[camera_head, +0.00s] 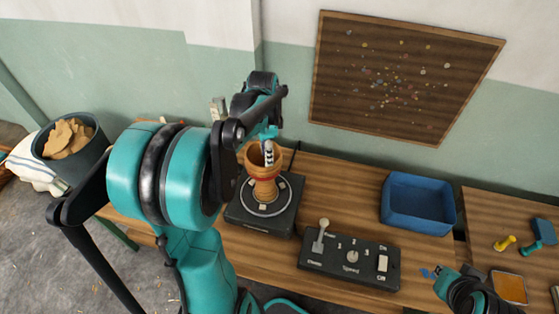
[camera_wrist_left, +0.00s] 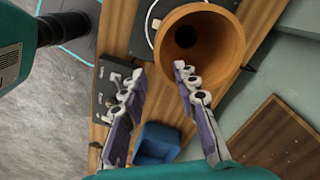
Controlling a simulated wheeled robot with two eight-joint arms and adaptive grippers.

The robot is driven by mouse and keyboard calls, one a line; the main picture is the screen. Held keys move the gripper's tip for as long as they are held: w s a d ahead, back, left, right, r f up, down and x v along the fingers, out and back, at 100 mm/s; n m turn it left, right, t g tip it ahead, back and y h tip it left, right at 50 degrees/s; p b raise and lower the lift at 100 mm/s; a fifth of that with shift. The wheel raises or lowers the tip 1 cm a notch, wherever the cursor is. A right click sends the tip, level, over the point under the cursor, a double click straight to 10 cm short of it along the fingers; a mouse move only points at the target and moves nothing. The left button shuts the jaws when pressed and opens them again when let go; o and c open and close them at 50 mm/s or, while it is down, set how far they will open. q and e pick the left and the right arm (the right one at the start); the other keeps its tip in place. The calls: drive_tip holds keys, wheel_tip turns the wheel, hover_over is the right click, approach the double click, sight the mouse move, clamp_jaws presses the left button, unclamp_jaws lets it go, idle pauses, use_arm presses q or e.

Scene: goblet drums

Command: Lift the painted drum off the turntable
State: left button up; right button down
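The painted drum (camera_head: 265,187), an orange-brown goblet with a red band, stands upright on the round plate of the black turntable (camera_head: 245,215). In the left wrist view the drum (camera_wrist_left: 225,45) shows its wide open mouth. My left gripper (camera_head: 268,153) is over the drum's mouth in the head view. In the left wrist view its fingers (camera_wrist_left: 158,72) are spread with nothing between them, and one fingertip overlaps the drum's rim. I cannot tell whether it touches. My right gripper (camera_head: 442,273) is at the lower right, away from the drum; its fingers are too small to read.
A black control box (camera_head: 330,263) with a lever and speed dial stands in front of the turntable. A blue bin (camera_head: 418,203) is to the right. A second table holds a yellow tool (camera_head: 505,243) and an orange pad (camera_head: 510,288). A wall board (camera_head: 400,75) hangs behind.

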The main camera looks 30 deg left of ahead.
sight(265, 175)
use_arm(q)
drive_tip(key=f, duration=0.2)
drive_tip(key=f+b, duration=0.1)
drive_tip(key=f, duration=0.2)
drive_tip(key=f+b, duration=0.1)
drive_tip(key=f, duration=0.1)
drive_tip(key=shift+s+f, duration=0.25)
drive_tip(key=shift+f, duration=0.05)
clamp_jaws()
drive_tip(key=shift+r, duration=0.1)
